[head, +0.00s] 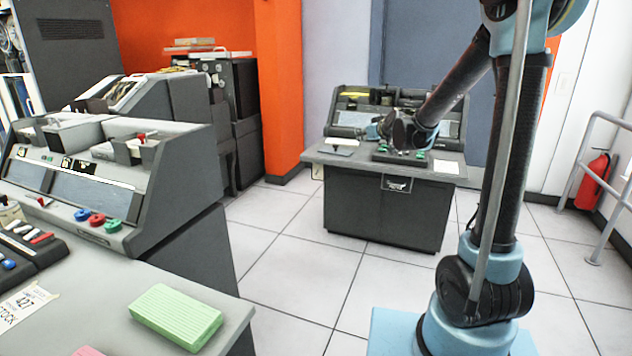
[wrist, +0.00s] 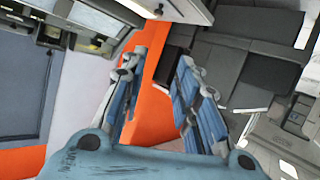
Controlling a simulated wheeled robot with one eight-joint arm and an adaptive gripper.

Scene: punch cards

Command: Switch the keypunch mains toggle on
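A grey keypunch-like desk machine (head: 385,205) stands at the back centre, with green buttons on its desktop. A second grey console (head: 110,190) fills the left foreground, with blue, red and green round buttons and a small red-tipped lever (head: 43,201). I cannot tell for certain which control is the mains toggle. My gripper (head: 374,129) appears in front of the back machine's upper part, pointing left; its distance from it is unclear. In the wrist view my gripper (wrist: 160,62) has its two blue fingers apart, with nothing between them and the orange wall beyond.
A green card block (head: 177,317) lies on the near left desktop. Dark cabinets (head: 235,110) stand beside the orange wall (head: 280,80). A railing (head: 598,190) and red extinguisher (head: 594,182) are at the right. Tiled floor between the two machines is clear.

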